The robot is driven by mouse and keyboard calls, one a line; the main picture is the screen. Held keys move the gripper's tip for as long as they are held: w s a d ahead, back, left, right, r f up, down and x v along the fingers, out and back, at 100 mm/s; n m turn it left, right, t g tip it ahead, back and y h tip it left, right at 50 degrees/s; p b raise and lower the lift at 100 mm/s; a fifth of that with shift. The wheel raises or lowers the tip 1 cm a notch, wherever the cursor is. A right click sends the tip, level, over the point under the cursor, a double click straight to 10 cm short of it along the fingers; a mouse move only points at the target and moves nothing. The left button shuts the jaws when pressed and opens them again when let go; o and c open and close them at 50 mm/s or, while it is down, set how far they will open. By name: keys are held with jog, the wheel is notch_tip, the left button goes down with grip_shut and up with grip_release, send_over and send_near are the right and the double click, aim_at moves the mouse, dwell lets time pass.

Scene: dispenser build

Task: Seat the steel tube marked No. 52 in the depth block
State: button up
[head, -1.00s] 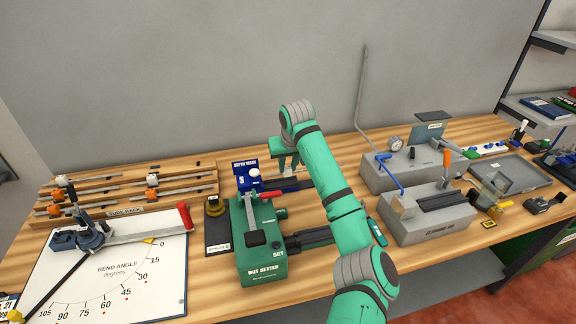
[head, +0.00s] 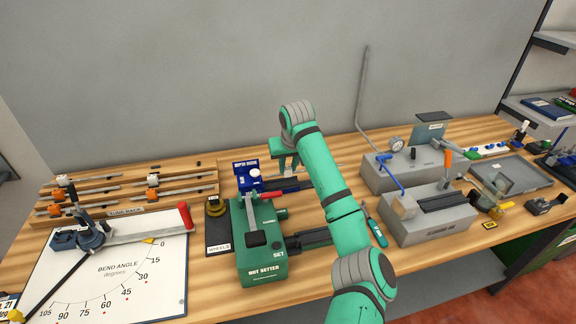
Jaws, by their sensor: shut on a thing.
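The blue depth block (head: 246,176) stands at the back middle of the bench, behind the green nut setter.
The green nut setter (head: 262,250) with its red lever stands in front of the depth block. The tube rack (head: 125,212) holds several tubes at left. The bend angle board (head: 120,275) lies in front of it. The grey clamping jig (head: 432,222) stands at right.

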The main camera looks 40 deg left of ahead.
aim_at(287, 173)
jog(key=shift+f, duration=1.2)
dwell(0.5)
jog(key=shift+f, duration=0.1)
jog(key=shift+f, duration=0.1)
jog(key=shift+d+f, duration=0.1)
jog(key=shift+f, duration=0.05)
jog(key=shift+s, duration=0.15)
dwell(0.4)
jog(key=shift+s+a, duration=0.35)
jog(key=shift+a, duration=0.15)
jog(key=shift+s+a, duration=1.25)
jog(key=shift+s, duration=0.2)
